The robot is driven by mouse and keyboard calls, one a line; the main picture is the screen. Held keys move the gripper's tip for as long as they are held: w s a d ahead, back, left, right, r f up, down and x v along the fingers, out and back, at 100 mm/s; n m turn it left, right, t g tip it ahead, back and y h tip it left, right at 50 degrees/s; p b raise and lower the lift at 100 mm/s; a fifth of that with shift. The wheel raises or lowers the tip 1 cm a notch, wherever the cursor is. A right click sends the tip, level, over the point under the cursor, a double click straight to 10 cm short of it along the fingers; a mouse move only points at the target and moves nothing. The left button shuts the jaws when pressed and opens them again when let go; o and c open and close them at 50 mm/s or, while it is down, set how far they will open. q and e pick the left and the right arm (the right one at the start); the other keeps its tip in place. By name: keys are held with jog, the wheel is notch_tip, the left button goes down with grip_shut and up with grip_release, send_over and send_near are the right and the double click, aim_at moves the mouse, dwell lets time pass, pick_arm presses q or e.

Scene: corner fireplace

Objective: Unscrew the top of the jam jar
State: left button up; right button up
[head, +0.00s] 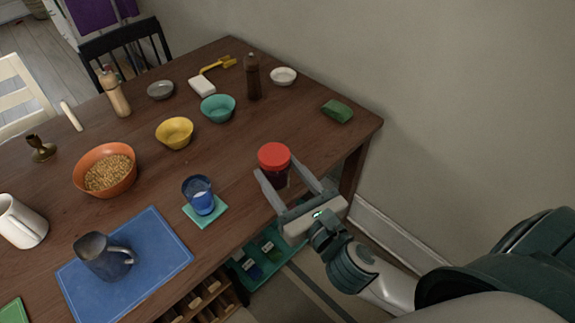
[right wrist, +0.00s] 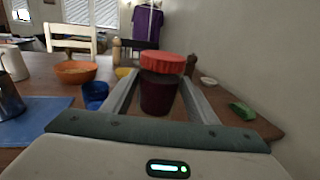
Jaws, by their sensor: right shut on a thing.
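The jam jar (head: 276,179) stands upright near the table's right edge, dark red with a red lid (head: 274,155) on top. My right gripper (head: 277,168) reaches in from the right and is shut on the jar's body, one finger on each side. In the right wrist view the jar (right wrist: 158,96) is between the two fingers, with the red lid (right wrist: 162,62) above them. The lid sits on the jar's mouth. My left gripper is not in view.
On the wooden table (head: 230,145), a blue cup (head: 200,197) on a teal coaster is left of the jar. A green sponge (head: 337,111), a teal bowl (head: 217,108) and a pepper mill (head: 252,77) stand farther back. A grey pitcher (head: 100,256) is on a blue placemat. A wall bounds the right.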

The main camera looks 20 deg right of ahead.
jog(key=w+a+n+g+y, duration=0.2)
jog(key=w+a+n+y, duration=0.1)
jog(key=a, duration=0.3)
jog(key=w+a+n+g+y, duration=0.2)
jog(key=w+a+n+y, duration=0.1)
jog(key=a+y, duration=0.3)
jog(key=shift+a+f+n, duration=0.15)
jog(key=shift+a+n, duration=0.15)
jog(key=shift+s, duration=0.1)
